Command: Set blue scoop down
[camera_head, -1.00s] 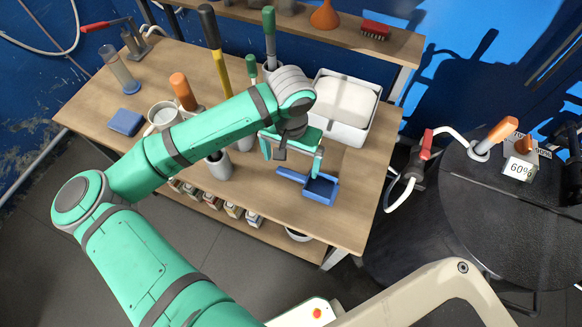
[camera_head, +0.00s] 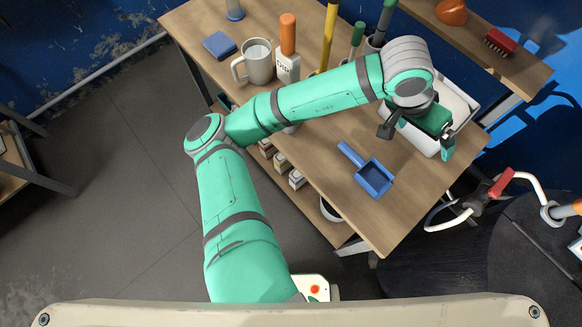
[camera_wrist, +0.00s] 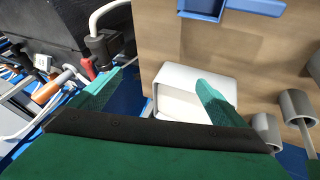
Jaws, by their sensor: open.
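The blue scoop (camera_head: 374,178) lies on the wooden table (camera_head: 395,222), near its front edge, with its handle pointing to the upper left. It also shows at the top of the wrist view (camera_wrist: 203,8), cut off by the frame edge. My gripper (camera_head: 417,142) is apart from the scoop, above and to the right of it in the head view, in front of the white bin (camera_head: 458,101). The jaws are open, with nothing between them. In the wrist view, the gripper's spread fingers (camera_wrist: 163,88) show over the bin and the table's edge.
A mug (camera_head: 258,62), an orange-capped bottle (camera_head: 288,58) and a blue block (camera_head: 219,45) stand to the left. A shelf (camera_head: 470,45) with a red brush (camera_head: 500,42) runs behind. The tabletop around the scoop is bare.

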